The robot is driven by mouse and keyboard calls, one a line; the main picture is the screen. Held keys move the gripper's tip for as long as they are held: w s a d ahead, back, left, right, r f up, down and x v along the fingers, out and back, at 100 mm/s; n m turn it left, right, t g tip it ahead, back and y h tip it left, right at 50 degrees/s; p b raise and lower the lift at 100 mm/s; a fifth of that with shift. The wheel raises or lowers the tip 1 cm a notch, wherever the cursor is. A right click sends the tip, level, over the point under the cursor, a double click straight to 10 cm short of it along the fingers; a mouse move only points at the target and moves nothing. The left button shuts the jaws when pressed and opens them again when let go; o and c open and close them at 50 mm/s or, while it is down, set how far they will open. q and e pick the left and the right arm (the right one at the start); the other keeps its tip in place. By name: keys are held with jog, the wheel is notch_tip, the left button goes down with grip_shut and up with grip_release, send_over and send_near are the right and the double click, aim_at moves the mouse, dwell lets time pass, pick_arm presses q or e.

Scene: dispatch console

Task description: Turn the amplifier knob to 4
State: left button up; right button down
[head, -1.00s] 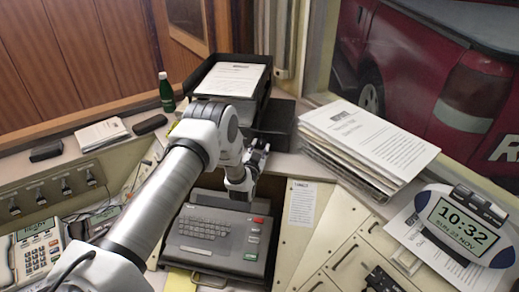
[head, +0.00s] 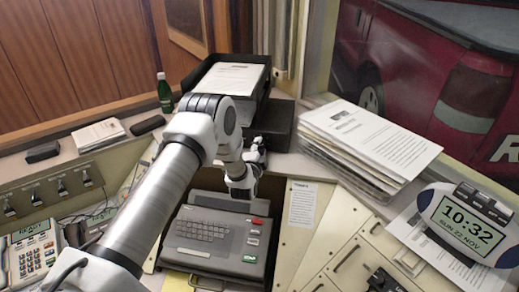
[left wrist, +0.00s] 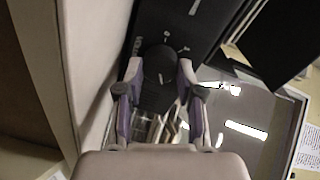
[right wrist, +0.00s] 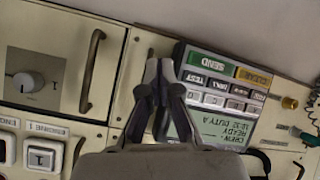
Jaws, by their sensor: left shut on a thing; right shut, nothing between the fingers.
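The amplifier is a black box (head: 276,123) on the shelf at the back, below the paper tray in the head view. Its face (left wrist: 172,22) fills the upper middle of the left wrist view. The round black amplifier knob (left wrist: 159,60) has a pale pointer mark on its near side. Small white marks surround it, too small to read. My left gripper (left wrist: 160,70) is shut on the knob, one finger on each side; in the head view the gripper (head: 254,153) is at the amplifier's front. My right gripper (right wrist: 161,66) is shut and empty before the console panel.
A grey keyboard unit (head: 214,238) lies below the left gripper. A paper stack (head: 366,140) and a clock (head: 466,222) stand to the right. A green bottle (head: 165,92) stands at the left. The right wrist view shows a display keypad (right wrist: 222,98) and a grey knob (right wrist: 24,82).

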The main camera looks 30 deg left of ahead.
pick_arm(q)
jog(key=m, duration=0.3)
jog(key=shift+w+a+r, duration=0.1)
jog(key=shift+w+r, duration=0.05)
jog(key=shift+r, duration=0.1)
jog(key=m, duration=0.4)
jog(key=shift+y, duration=0.3)
jog(key=shift+m, duration=0.3)
jog(key=o, duration=1.2)
jog(key=shift+w+a, duration=0.1)
jog(key=shift+c, duration=0.2)
jog(key=shift+f, duration=0.2)
